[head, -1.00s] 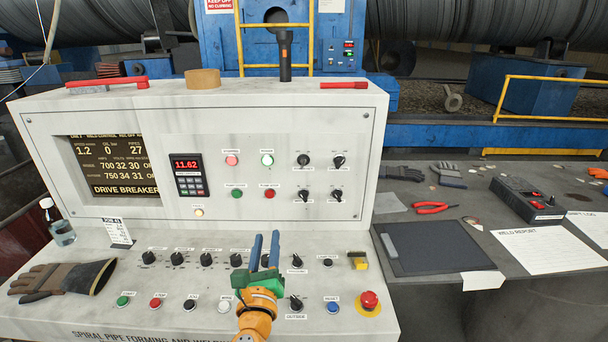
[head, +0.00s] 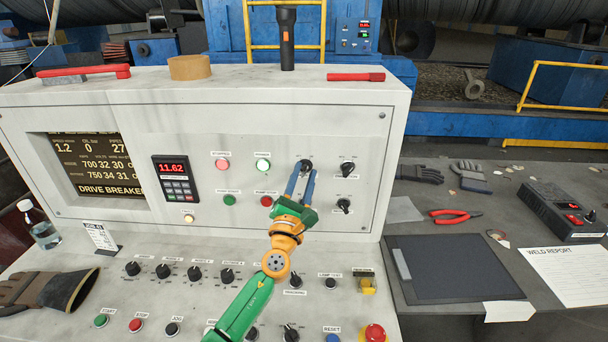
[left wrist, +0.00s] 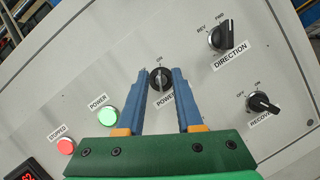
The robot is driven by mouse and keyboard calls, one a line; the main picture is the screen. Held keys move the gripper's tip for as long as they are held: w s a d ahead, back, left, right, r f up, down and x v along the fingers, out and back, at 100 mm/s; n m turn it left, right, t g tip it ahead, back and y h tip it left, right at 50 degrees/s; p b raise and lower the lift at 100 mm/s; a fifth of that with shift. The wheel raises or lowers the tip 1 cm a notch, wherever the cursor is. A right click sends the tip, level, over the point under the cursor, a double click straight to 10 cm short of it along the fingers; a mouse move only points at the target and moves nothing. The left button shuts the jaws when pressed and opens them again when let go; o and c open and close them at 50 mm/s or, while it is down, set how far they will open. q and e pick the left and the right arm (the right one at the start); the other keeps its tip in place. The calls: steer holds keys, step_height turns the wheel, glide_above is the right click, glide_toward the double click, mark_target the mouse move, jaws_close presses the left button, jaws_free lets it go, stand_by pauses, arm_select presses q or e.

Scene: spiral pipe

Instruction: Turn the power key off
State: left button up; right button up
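The power key (left wrist: 160,79) is a round black switch labelled POWER on the upright panel. In the left wrist view it shows between the tips of my left gripper's two blue fingers (left wrist: 160,76), with a label above it. The fingers are apart, one on each side of the key; whether they touch it I cannot tell. In the head view the power key (head: 305,164) is partly covered by my left gripper (head: 301,178), which reaches up to it from below. The left finger hides part of the key's surroundings. My right gripper is not in view.
Close by are the DIRECTION switch (left wrist: 220,37), the RECOVERY switch (left wrist: 261,102), a green lamp (left wrist: 107,116) and a red lamp (left wrist: 66,146). A row of knobs lies on the sloping desk below, with a red emergency button (head: 374,333) and a glove (head: 45,289).

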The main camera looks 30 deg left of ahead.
arm_select(q)
steer(key=shift+w+a+f, duration=0.1)
steer(key=shift+w+f, duration=0.1)
steer(key=shift+w, duration=0.15)
steer(key=shift+s+r, duration=0.2)
steer(key=shift+s, duration=0.1)
jaws_close()
stand_by(0.8)
